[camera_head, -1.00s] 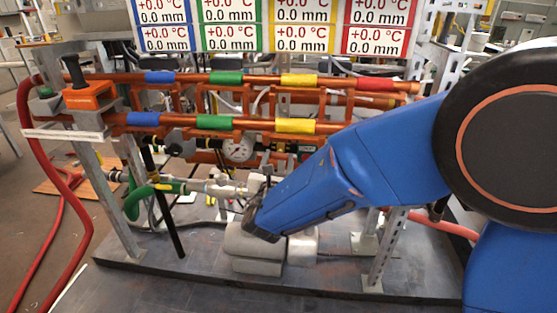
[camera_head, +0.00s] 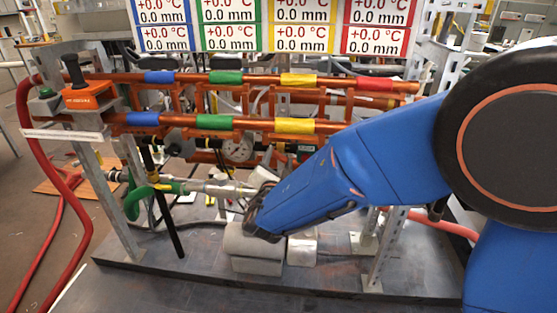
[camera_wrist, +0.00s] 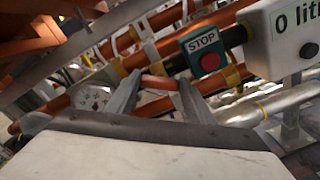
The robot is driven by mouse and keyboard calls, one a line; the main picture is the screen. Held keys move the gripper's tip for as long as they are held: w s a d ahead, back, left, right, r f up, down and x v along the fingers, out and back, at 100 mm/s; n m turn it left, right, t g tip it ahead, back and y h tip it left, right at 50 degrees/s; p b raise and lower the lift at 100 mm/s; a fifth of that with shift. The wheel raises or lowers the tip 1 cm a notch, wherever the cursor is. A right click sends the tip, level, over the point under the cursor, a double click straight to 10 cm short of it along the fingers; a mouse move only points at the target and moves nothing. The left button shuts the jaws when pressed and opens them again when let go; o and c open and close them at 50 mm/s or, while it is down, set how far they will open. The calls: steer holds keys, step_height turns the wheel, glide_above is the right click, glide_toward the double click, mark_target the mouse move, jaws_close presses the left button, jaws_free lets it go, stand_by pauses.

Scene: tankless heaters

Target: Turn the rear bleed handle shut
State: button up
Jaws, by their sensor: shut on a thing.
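My gripper shows in the wrist view (camera_wrist: 157,88) as two grey fingers with a gap between them. A short orange-red piece (camera_wrist: 154,82) lies between the fingertips and appears to be the rear bleed handle. Its valve body cannot be made out. In the head view my blue arm reaches in from the right and ends low in front of the copper pipe rack. My fingertips and the held handle are hidden there behind the dark end of my wrist.
A dial gauge (camera_wrist: 92,98) is at the left. In the head view, copper pipes (camera_head: 215,122) cross above my wrist, and grey blocks (camera_head: 255,250) stand below it on the dark base plate (camera_head: 190,275).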

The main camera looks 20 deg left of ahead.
steer(key=m, duration=0.5)
steer(key=shift+d+f+m, duration=0.1)
steer(key=shift+m, duration=0.2)
steer(key=m, duration=0.4)
steer(key=shift+f+m, duration=0.15)
steer(key=shift+m, duration=0.25)
steer(key=o, duration=1.1)
steer(key=shift+c, duration=0.2)
steer(key=v, duration=1.7)
steer(key=shift+s, duration=0.2)
